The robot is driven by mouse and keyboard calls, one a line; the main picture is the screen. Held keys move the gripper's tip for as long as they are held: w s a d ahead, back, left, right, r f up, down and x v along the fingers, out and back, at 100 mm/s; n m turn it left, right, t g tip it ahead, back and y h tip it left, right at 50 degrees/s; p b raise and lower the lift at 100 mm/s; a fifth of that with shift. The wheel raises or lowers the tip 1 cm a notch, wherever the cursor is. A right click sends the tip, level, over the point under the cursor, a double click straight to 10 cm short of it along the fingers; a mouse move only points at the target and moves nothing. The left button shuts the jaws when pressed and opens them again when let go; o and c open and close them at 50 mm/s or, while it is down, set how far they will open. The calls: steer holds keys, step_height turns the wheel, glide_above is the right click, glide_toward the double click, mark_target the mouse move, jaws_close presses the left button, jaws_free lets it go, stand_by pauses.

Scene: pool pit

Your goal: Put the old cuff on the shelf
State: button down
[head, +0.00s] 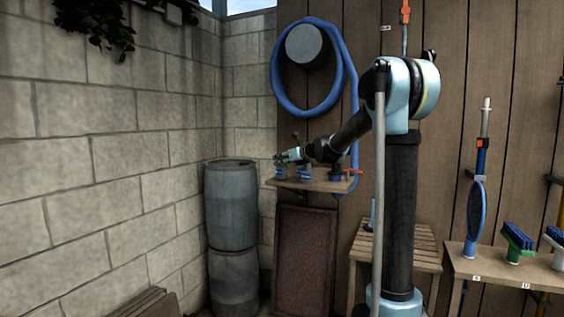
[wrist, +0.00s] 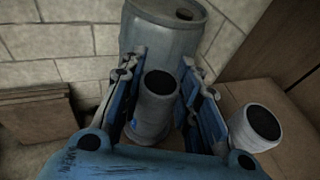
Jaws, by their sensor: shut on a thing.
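My gripper (wrist: 157,85) is shut on a grey cylindrical cuff with a dark open top (wrist: 155,112), which stands upright between the blue finger pads. In the head view my gripper (head: 284,157) is at the left end of a small wooden wall shelf (head: 312,186). The held cuff is small there, and I cannot tell whether its bottom touches the shelf. A paler ribbed cylinder with a dark top (wrist: 255,128) is just right of my gripper in the wrist view, apart from the held cuff.
Blue fittings, one with an orange handle (head: 350,172), stand on the shelf's right part. A grey barrel stack (head: 231,205) is left of the shelf. A coiled blue hose (head: 276,85) hangs above. A slatted wooden table (head: 425,240) and a brush bench (head: 480,265) are at right.

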steer(key=shift+f, duration=0.4)
stand_by(0.4)
steer(key=c, duration=1.1)
jaws_free()
